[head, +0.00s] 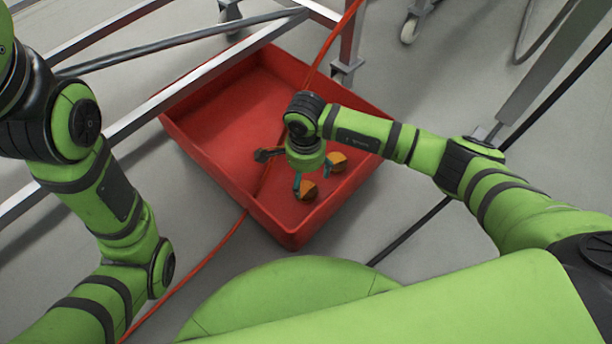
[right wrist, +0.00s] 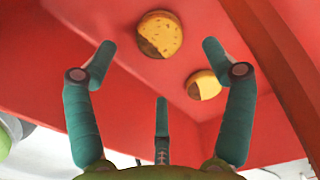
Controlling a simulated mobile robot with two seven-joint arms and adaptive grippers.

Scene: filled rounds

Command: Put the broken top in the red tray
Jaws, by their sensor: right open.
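The red tray (head: 212,122) is on the floor in the middle of the head view. Two round yellow-orange pieces with brown parts, one nearer (head: 308,190) and one to the right (head: 337,160), lie inside it. They also show in the right wrist view, one at the top (right wrist: 160,35) and one lower right (right wrist: 203,86). I cannot tell whether either is the broken top. My right gripper (head: 304,172) is over the tray beside both pieces. Its teal fingers are spread and hold nothing in the right wrist view (right wrist: 158,68). My left gripper is out of view.
A red hose (head: 225,243) runs across the tray and along the floor. Metal frame bars (head: 195,88) pass along the tray's back left, and an upright post (head: 349,45) stands behind it. A black cable (head: 410,230) lies on the floor at right. The tray's left part is clear.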

